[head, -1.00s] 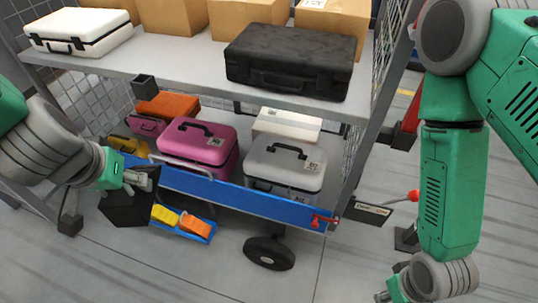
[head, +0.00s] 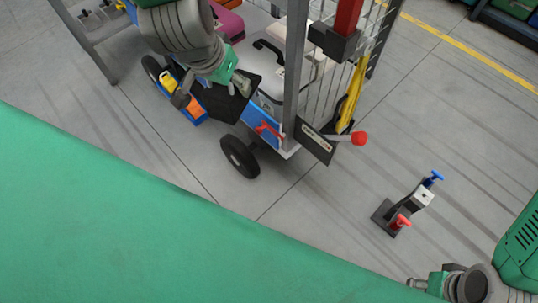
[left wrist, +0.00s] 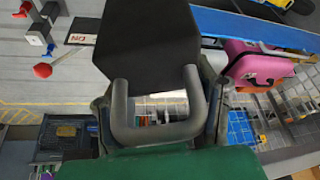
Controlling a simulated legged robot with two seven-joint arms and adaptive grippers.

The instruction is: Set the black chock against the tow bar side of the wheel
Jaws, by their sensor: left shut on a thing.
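The black chock (head: 218,103) is in my left gripper (head: 240,87), in front of the cart's blue lower edge and above the floor. It is up and left of the near black wheel (head: 240,156), with a gap between them in the picture. In the left wrist view the chock (left wrist: 152,38) is a dark block with a grey loop handle (left wrist: 155,133) between the fingers. A yellow bar (head: 353,93), perhaps the tow bar, stands upright at the cart's right end. My right gripper (head: 428,284) is low at the right, too small to read.
A blue tray (head: 201,121) with yellow and orange pieces hangs left of the chock. A sign plate (head: 314,144) and a red knob (head: 359,138) stick out at the cart's right corner. A small stand (head: 384,214) with blue and red handles is on the floor.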

